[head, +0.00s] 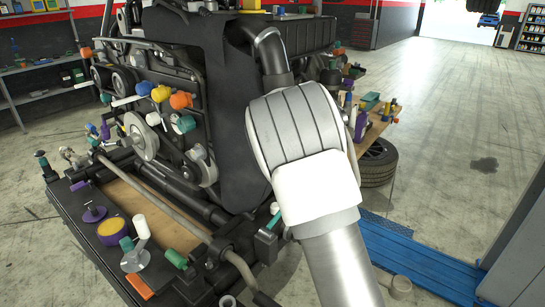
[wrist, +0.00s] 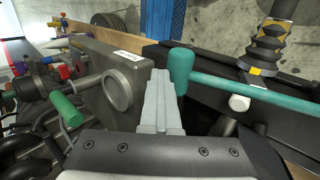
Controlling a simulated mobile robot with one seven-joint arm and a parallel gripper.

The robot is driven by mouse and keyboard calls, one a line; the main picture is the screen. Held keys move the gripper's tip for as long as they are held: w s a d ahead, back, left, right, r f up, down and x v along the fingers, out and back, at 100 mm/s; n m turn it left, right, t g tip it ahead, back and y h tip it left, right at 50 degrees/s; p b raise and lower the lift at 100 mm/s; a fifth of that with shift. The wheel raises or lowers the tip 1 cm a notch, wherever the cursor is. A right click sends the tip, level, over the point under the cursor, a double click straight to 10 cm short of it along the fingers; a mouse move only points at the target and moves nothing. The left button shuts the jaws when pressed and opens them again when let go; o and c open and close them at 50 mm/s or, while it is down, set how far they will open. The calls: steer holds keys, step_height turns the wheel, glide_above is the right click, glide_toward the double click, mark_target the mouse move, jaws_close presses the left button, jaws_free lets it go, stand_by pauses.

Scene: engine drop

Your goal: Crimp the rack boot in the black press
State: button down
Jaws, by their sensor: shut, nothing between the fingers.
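My gripper (wrist: 160,98) shows in the wrist view with its grey fingers shut together and nothing between them. A teal handle (wrist: 181,70) on a long teal rod stands just right of the fingertips; I cannot tell whether they touch. The rod runs right across a long black body (wrist: 225,73), perhaps the black press. A black ribbed boot with a yellow band (wrist: 265,45), perhaps the rack boot, stands at the upper right on a metal rod. In the head view my arm hides the gripper.
In the wrist view, a grey labelled block (wrist: 120,62) and a round metal ring (wrist: 118,90) are close left of the fingers. A green handle (wrist: 66,110) is farther left. In the head view, the engine (head: 180,80) crowds the left and a tyre (head: 378,162) lies behind my arm.

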step_height(320, 180, down, 7)
steer(key=w+d+g+y, duration=0.1)
steer(key=w, duration=0.1)
steer(key=shift+d+r, duration=0.15)
steer(key=shift+d, duration=0.25)
stand_by(0.3)
steer(key=b+v, duration=0.1)
steer(key=v, duration=1.6)
steer(key=shift+r+b, duration=0.3)
steer(key=c, duration=1.5)
jaws_free()
steer(key=shift+c, duration=0.2)
